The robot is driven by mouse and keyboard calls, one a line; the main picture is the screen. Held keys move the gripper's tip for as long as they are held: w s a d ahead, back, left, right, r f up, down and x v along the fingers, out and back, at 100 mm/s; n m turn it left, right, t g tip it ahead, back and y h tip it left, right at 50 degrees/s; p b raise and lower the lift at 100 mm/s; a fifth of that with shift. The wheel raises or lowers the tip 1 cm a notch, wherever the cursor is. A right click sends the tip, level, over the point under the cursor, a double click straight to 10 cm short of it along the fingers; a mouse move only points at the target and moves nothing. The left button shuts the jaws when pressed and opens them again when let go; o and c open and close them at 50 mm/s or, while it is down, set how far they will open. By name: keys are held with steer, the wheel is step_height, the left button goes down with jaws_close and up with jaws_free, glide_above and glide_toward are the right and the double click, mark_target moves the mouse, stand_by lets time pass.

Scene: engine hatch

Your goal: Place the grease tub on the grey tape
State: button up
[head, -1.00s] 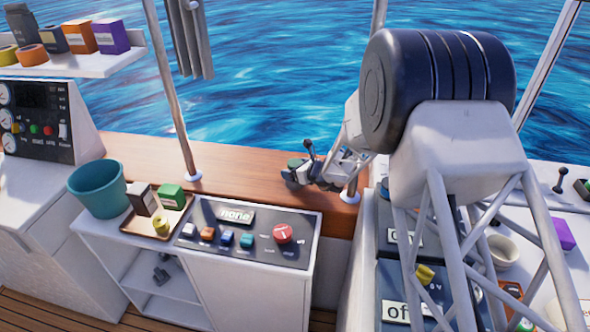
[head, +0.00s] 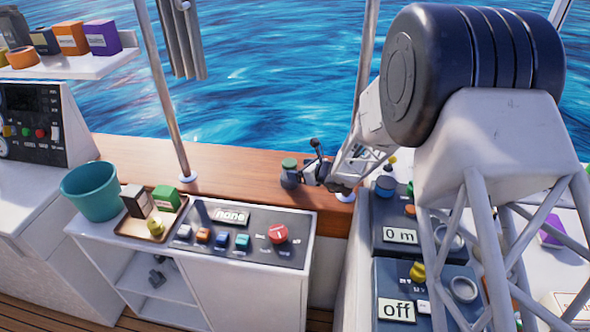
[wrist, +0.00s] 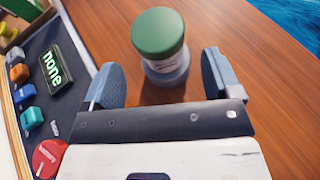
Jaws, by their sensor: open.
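The grease tub (wrist: 158,34), with a green lid and a pale body, stands upright on the wooden ledge side. It appears to rest on top of the grey tape (wrist: 168,74), a round grey piece lying on the wood. In the head view the green lid of the tub (head: 289,163) shows above the grey tape (head: 289,180). My gripper (wrist: 161,64) is open, with a finger on either side of the tape and tub and clear gaps to both. In the head view my gripper (head: 311,172) is just right of them.
A control panel (head: 240,232) with buttons and a "none" display lies in front of the ledge. A tray (head: 130,232) with small boxes and a teal bucket (head: 92,192) stand left. Dark panels read "0 m" and "off" at right. The ledge (head: 235,185) left of my gripper is bare.

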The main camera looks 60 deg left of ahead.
steer(key=shift+v, duration=0.9)
stand_by(0.3)
